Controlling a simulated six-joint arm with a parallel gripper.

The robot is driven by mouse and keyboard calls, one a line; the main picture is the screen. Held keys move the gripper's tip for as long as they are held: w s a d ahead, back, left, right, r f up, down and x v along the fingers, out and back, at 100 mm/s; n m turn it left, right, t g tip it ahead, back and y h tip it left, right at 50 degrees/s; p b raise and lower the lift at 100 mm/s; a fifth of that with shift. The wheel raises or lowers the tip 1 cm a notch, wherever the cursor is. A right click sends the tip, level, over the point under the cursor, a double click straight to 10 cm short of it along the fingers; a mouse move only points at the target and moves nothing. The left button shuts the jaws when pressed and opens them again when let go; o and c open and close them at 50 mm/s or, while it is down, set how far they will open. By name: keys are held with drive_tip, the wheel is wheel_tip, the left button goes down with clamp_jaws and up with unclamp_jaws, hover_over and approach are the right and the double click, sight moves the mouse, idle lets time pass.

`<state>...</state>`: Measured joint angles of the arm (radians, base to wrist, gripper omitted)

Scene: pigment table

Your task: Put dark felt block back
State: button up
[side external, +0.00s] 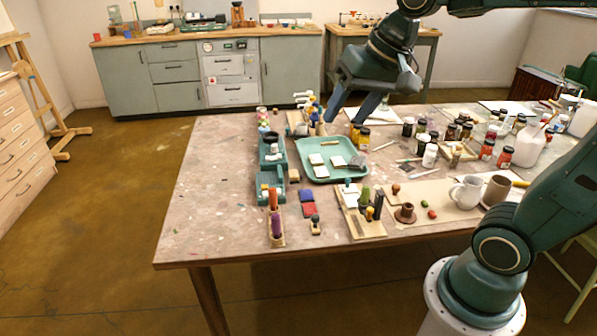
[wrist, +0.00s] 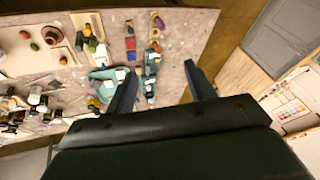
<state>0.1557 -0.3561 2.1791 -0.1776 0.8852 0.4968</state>
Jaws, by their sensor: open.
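My gripper (side external: 346,117) is open and empty, above the far part of the table near the back edge of the teal tray. In the wrist view its two fingers (wrist: 160,68) stand wide apart with nothing between them. A small dark block (side external: 356,162), which looks like the dark felt block, lies at the right side of the teal tray (side external: 318,174), beside several pale blocks. The gripper is apart from it. In the wrist view the tray (wrist: 97,75) is partly hidden by the left finger, and I cannot make out the dark block there.
A teal rack (side external: 271,165) stands left of the tray. A wooden stand (side external: 353,222) with upright coloured pieces, red and blue pads (side external: 308,209) and a white mug (side external: 466,192) are nearer the front. Jars and bottles crowd the right. The table's left side is clear.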

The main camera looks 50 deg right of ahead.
drive_tip(key=s+f+n, duration=0.2)
drive_tip(key=s, duration=0.3)
drive_tip(key=s+a+f+n, duration=0.1)
drive_tip(key=s+f+n, duration=0.1)
drive_tip(key=s, duration=0.4)
drive_tip(key=shift+s+n+t+h, duration=0.25)
drive_tip(key=shift+n+t+h, duration=0.05)
drive_tip(key=shift+n, duration=0.5)
